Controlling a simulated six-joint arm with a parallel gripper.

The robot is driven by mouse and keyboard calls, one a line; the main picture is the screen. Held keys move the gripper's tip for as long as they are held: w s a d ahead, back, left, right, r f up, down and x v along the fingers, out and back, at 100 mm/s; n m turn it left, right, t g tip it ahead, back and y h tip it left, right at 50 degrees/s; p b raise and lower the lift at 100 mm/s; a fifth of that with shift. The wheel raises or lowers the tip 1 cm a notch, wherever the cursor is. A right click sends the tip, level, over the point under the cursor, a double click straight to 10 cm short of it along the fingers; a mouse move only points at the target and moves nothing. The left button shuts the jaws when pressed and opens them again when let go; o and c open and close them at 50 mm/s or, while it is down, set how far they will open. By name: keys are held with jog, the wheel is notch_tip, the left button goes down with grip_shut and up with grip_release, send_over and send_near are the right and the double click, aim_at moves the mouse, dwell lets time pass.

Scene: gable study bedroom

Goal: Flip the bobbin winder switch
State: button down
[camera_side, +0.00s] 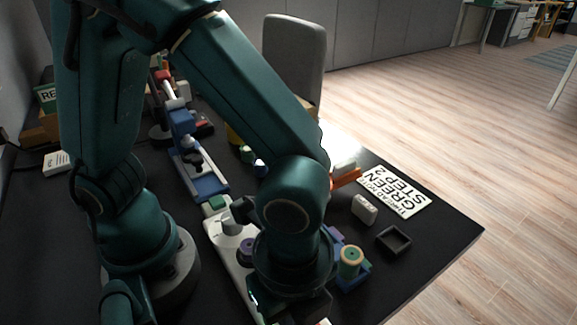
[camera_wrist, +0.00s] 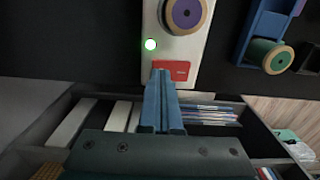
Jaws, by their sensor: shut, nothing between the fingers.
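The bobbin winder looks to be the long white unit (camera_wrist: 209,22) at the top of the wrist view, with a purple bobbin (camera_wrist: 186,13) on it. The white unit also shows in the side view (camera_side: 226,236), partly behind my wrist. My gripper (camera_wrist: 160,74) is shut and empty, its blue fingertips at the red plate's left edge. I cannot tell whether they touch. I cannot make out the switch lever; the fingers may hide it.
A blue holder (camera_side: 350,275) with a green-and-cream spool (camera_side: 349,262) stands right of my wrist. A black square tray (camera_side: 394,241), a small white block (camera_side: 364,209) and a lettered card (camera_side: 393,192) lie farther right. An open drawer (camera_wrist: 62,103) with books is below the table edge.

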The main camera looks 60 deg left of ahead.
jog(key=shift+f, duration=0.3)
jog(key=shift+r, duration=3.55)
jog(key=w+a+r+n+t+h, duration=0.1)
jog(key=w+a+r+n+t, duration=0.2)
jog(key=w+a+r+n, duration=0.45)
jog(key=s+a+f+n+t, duration=0.1)
jog(key=s+a+n, duration=0.1)
jog(key=a+n, duration=0.2)
jog(key=s+a+f+n+t+y, duration=0.1)
jog(key=s+a+n, duration=0.1)
jog(key=a+n, duration=0.3)
jog(key=shift+s+n+t, duration=0.3)
jog(key=shift+s+n, duration=0.05)
jog(key=shift+n, duration=0.4)
